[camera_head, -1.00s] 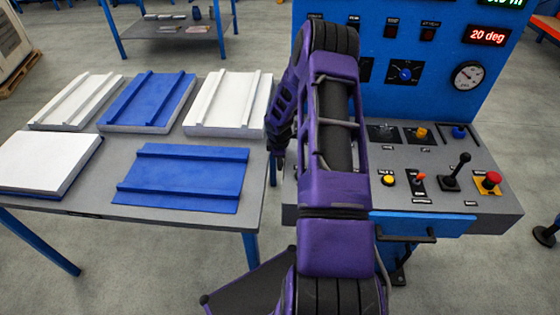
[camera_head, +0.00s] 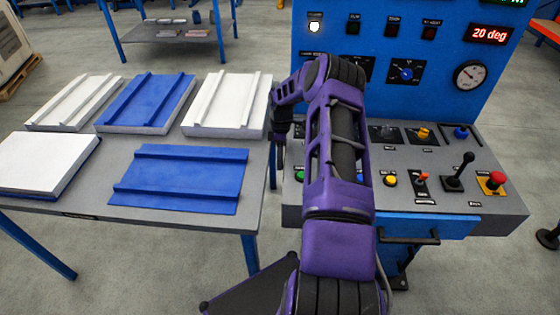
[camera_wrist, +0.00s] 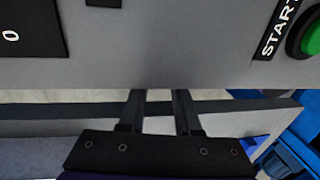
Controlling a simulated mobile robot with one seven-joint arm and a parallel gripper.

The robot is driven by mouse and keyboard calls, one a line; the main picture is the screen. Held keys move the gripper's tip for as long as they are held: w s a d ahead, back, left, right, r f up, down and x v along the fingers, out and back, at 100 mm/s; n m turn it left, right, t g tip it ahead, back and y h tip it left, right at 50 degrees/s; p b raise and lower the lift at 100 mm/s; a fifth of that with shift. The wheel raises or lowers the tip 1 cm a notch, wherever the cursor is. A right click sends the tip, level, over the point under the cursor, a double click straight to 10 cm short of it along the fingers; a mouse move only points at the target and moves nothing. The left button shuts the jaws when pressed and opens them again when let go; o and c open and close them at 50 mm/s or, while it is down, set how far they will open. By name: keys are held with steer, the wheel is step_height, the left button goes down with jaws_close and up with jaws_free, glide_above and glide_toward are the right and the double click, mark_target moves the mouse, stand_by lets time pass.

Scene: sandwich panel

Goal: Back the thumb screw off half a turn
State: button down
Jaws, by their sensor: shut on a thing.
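My gripper (camera_wrist: 159,105) shows in the wrist view with its two dark fingers a little apart, reaching to the front edge of the grey console (camera_wrist: 200,60). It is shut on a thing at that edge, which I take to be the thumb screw. The screw itself is not visible, and the fingertips are hidden at the console edge. In the head view my purple arm stands in front of the console (camera_head: 440,205) and bends down at its left side, where the gripper cannot be made out clearly.
A green START button (camera_wrist: 312,38) is close by on the right in the wrist view. The console also carries a yellow button (camera_head: 390,180), a black lever (camera_head: 460,170) and a red mushroom button (camera_head: 494,180). A table (camera_head: 258,195) with blue and white panels stands left.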

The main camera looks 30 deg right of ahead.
steer(key=c, duration=0.6)
jaws_free()
steer(key=r, duration=0.5)
steer(key=w+d+r, duration=0.1)
steer(key=r, duration=0.5)
steer(key=w+d+r, duration=0.1)
steer(key=r, duration=0.5)
steer(key=shift+w+r+p, duration=0.1)
steer(key=shift+w+p, duration=0.05)
steer(key=shift+p, duration=0.15)
